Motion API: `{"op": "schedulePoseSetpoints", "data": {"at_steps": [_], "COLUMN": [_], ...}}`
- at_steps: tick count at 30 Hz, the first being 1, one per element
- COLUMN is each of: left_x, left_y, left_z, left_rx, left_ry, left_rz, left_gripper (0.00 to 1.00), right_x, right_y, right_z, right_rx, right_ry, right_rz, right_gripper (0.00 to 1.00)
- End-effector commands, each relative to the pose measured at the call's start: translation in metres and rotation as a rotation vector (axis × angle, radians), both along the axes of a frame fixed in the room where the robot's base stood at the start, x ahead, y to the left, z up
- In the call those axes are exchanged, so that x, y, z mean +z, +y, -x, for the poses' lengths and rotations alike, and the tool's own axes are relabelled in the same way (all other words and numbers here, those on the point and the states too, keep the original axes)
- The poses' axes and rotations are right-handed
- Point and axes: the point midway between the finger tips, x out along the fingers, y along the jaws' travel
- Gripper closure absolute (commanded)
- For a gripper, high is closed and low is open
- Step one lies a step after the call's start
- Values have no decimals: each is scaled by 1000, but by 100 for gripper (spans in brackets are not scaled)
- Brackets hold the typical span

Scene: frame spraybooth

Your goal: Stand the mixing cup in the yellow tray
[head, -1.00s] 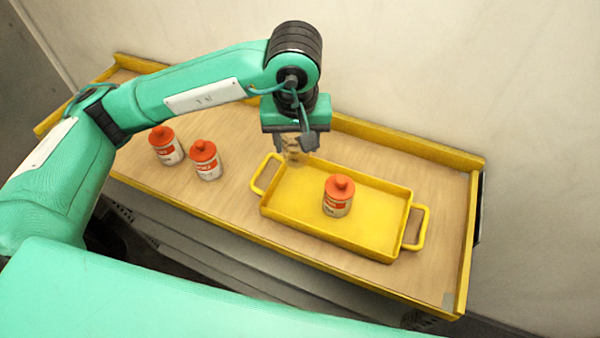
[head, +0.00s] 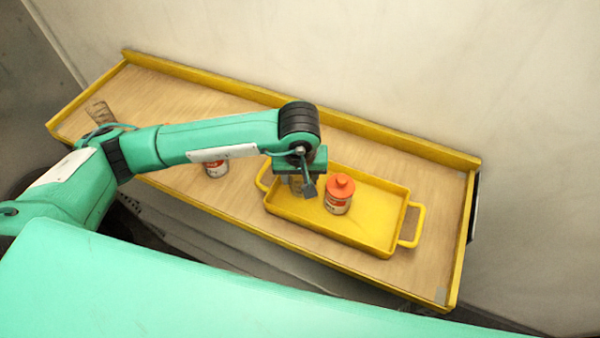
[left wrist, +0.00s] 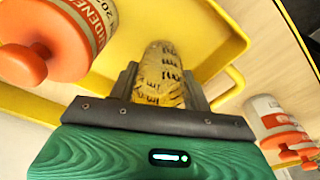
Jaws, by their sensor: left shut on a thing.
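The mixing cup (left wrist: 160,72) is see-through with dark printed marks. My left gripper (head: 302,186) is shut on it and holds it over the left end of the yellow tray (head: 376,228). In the head view the gripper hides most of the cup (head: 296,184), and I cannot tell whether its base touches the tray floor. In the left wrist view the fingers (left wrist: 158,92) lie on both sides of the cup. A white can with an orange cap (head: 339,196) stands in the tray, right of the cup. My right gripper is not in view.
Another see-through marked cup (head: 100,113) stands at the bench's far left. A white can (head: 216,169) stands left of the tray, partly behind my arm; the wrist view shows orange-capped cans (left wrist: 270,112). A raised yellow edge (head: 400,146) runs along the bench's back. The tray's right part is clear.

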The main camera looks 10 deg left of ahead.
Motion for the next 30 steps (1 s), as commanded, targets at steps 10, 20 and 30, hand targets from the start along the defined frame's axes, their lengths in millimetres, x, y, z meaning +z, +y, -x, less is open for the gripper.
{"op": "schedulePoseSetpoints", "data": {"at_steps": [10,20,30], "left_x": [-2,1,50], "left_y": [0,0,-2], "left_z": [0,0,5], "left_rx": [0,0,-2], "left_ry": [0,1,-6], "left_rz": [0,0,1], "left_gripper": [42,42,42], "right_x": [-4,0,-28], "right_y": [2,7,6], "right_z": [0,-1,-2], "right_rx": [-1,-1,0], "right_ry": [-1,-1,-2], "right_rz": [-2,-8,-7], "right_gripper": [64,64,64]}}
